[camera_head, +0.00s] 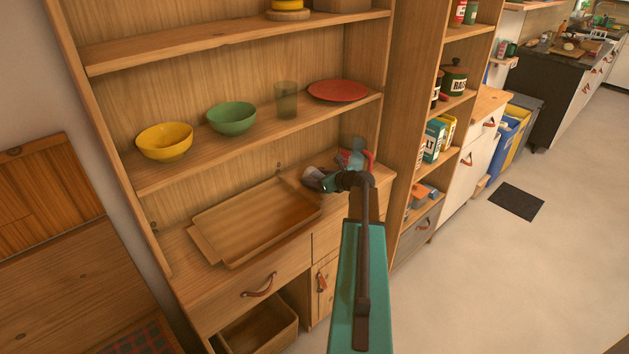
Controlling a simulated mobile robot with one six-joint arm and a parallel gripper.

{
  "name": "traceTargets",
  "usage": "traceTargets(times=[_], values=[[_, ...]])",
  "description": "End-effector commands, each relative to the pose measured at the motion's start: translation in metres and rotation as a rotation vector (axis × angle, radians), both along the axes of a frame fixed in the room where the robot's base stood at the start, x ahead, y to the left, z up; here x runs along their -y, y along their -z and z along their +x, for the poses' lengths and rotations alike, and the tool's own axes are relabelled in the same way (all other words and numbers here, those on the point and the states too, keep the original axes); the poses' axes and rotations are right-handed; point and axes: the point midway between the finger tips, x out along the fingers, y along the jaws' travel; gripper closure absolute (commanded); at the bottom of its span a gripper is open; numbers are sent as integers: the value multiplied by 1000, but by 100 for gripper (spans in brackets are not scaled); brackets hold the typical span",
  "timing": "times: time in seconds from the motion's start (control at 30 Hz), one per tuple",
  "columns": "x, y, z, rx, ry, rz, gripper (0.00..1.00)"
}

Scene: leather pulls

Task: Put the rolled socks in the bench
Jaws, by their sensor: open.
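My teal and dark arm reaches up from the bottom. My gripper (318,180) is at its far end, small in the picture, over the right part of the cabinet top beside the wooden tray. It is open. I cannot make out anything held in it. I cannot pick out the rolled socks; my wrist hides part of the cabinet top. At the left edge is a wooden piece that looks like the bench (70,292), with an upright darker panel behind it. A plaid cloth shows at its lower right.
A wooden tray (250,225) lies on the cabinet top. A grey and red object (358,158) stands close behind my wrist. Above are a yellow bowl (165,141), green bowl (232,118), glass (287,100) and red plate (338,91). Open floor (510,280) lies right.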

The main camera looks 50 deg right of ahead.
Motion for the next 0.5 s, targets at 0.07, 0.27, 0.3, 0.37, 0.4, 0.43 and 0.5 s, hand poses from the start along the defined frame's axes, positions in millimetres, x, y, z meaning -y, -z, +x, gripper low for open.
traceTargets(times=[0.07, 0.27, 0.3, 0.37, 0.4, 0.43, 0.5], values=[[0, 0, 0, 0, 0, 0, 45], [0, 0, 0, 0, 0, 0, 60], [0, 0, 0, 0, 0, 0, 67], [0, 0, 0, 0, 0, 0, 77], [0, 0, 0, 0, 0, 0, 81], [0, 0, 0, 0, 0, 0, 81], [1, 0, -1, 0, 0, 1, 81]])
